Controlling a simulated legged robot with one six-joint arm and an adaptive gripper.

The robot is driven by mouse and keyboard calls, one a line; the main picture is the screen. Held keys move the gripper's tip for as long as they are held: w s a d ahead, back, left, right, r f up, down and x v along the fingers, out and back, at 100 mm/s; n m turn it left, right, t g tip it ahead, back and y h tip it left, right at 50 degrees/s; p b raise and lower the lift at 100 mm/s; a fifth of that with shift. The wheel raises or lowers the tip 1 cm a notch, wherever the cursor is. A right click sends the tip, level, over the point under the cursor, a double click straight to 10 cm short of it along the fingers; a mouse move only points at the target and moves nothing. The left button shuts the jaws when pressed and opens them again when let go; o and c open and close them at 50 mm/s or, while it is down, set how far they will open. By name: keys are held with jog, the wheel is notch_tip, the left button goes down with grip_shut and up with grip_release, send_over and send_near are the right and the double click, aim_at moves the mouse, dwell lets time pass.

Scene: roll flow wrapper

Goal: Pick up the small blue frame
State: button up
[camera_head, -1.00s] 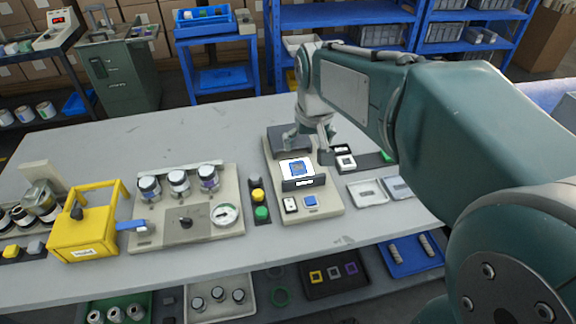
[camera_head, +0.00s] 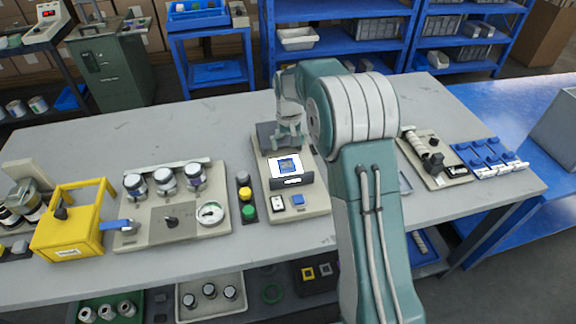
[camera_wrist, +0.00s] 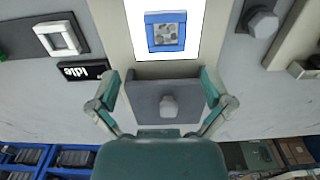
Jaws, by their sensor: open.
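The small blue frame (camera_head: 286,166) lies on a white sheet or pad on the beige station in the middle of the table. In the wrist view the blue frame (camera_wrist: 165,31) is square, with a grey patterned centre, at the top middle. My gripper (camera_head: 290,142) is above the back of this station, just behind the frame in the head view. In the wrist view its two fingers (camera_wrist: 160,85) are spread apart and empty. A grey block with a knob shows between them. The frame lies beyond the fingertips, untouched.
A dark plate (camera_head: 292,182) stands in front of the white pad. A white square frame (camera_wrist: 62,38) lies left of it in the wrist view, beside an upside-down "Idle" label (camera_wrist: 83,71). Coloured buttons (camera_head: 246,195) and a jar panel (camera_head: 172,225) are to the left.

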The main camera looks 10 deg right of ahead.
aim_at(286, 165)
jog(key=shift+a+f, duration=0.1)
jog(key=shift+f, duration=0.7)
jog(key=shift+a+f, duration=0.45)
jog(key=shift+f, duration=0.4)
jog(key=f, duration=0.4)
jog(key=shift+d+f, duration=0.2)
jog(key=shift+a, duration=0.15)
jog(key=c, duration=0.9)
